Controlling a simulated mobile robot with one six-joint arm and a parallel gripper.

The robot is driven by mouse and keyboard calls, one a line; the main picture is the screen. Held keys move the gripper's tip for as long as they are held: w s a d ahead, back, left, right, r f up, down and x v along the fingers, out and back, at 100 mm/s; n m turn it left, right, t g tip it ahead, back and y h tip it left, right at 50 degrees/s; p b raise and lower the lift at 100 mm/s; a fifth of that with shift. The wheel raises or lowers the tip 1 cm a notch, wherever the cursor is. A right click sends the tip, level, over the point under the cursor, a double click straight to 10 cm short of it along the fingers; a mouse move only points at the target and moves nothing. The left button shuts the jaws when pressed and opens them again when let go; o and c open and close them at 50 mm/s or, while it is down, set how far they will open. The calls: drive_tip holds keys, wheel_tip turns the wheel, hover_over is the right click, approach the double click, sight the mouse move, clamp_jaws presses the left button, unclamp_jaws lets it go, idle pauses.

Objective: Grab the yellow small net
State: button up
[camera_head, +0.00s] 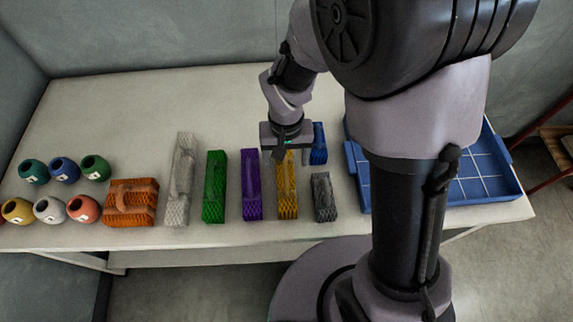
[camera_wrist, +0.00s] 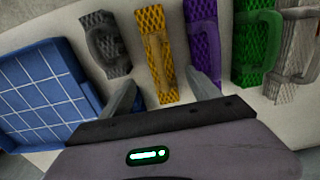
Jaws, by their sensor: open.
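The yellow small net (camera_head: 287,199) is a narrow upright-looking block of yellow mesh on the table, between the purple net and the grey net. My gripper (camera_head: 285,150) is over its far end and hides that part in the head view. In the wrist view, the yellow net (camera_wrist: 158,52) lies ahead of my open gripper (camera_wrist: 163,92), with a fingertip to each side of its near end. A handle loop shows on its top. The gripper holds nothing, and I cannot tell whether either finger touches the net.
The purple net (camera_head: 251,185) and the dark grey net (camera_head: 323,197) stand close on either side. A blue net (camera_head: 319,143) is behind. Green (camera_head: 214,187), white (camera_head: 180,180) and orange nets (camera_head: 131,203) are left. A blue tray (camera_head: 364,188) is right. Several pots stand far left.

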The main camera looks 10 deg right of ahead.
sight(287, 170)
wheel_tip(287, 170, down, 6)
drive_tip(key=shift+r+b, duration=0.1)
drive_tip(key=shift+b, duration=0.75)
wheel_tip(287, 170, down, 5)
drive_tip(key=b, duration=0.3)
drive_tip(key=shift+s+a+f, duration=0.1)
drive_tip(key=shift+a+f, duration=0.05)
drive_tip(key=shift+f, duration=0.05)
drive_tip(key=shift+r, duration=0.15)
drive_tip(key=shift+c, duration=0.6)
clamp_jaws()
